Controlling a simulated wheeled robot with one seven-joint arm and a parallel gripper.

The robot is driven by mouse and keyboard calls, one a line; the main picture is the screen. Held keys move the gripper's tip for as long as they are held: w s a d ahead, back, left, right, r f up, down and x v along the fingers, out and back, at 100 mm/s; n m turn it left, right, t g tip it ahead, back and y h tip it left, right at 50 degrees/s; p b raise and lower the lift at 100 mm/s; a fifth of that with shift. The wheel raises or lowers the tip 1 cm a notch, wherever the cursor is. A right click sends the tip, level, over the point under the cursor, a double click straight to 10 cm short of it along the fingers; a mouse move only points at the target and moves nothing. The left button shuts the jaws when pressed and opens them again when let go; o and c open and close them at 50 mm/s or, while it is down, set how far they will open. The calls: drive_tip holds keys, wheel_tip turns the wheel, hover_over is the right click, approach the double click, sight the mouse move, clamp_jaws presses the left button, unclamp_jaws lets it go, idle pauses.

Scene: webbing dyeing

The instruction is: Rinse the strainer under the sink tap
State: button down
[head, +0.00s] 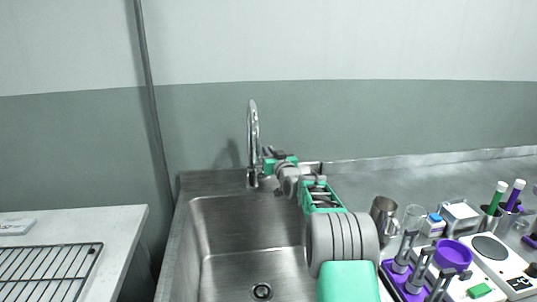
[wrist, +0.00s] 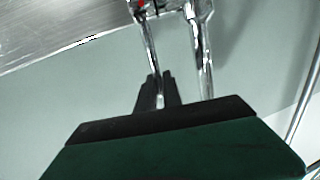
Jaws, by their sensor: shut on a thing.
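My gripper (head: 268,153) is at the end of my outstretched arm, at the back of the sink, just right of the chrome tap (head: 253,140). In the wrist view its dark fingers (wrist: 155,90) are close together, with a thin shiny rod running between them. This looks like the strainer's handle, but I cannot tell it surely from the tap's metal behind. The strainer's bowl cannot be made out in either view. The tap's chrome column (wrist: 201,50) shows beyond the fingers. I cannot make out running water.
The steel sink basin (head: 235,250) is empty, with a drain (head: 261,291) at its bottom. Right of my arm stand a metal jug (head: 384,214), a purple rack (head: 410,278), a purple bowl (head: 453,254) and a scale (head: 493,250). A wire rack (head: 48,272) lies on the left counter.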

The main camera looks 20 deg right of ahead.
drive_tip(key=f+b, duration=0.1)
drive_tip(key=b, duration=0.2)
drive_tip(key=shift+s+t, duration=0.3)
drive_tip(key=shift+t, duration=0.1)
drive_tip(key=shift+s+a+r+b, duration=0.1)
drive_tip(key=shift+s+r+b, duration=0.2)
drive_tip(key=shift+b, duration=0.5)
drive_tip(key=shift+r+t, duration=0.15)
drive_tip(key=shift+t, duration=0.15)
drive_tip(key=c, duration=1.5)
unclamp_jaws()
drive_tip(key=s+f, duration=0.1)
drive_tip(key=s, duration=0.6)
drive_tip(key=shift+s, duration=0.3)
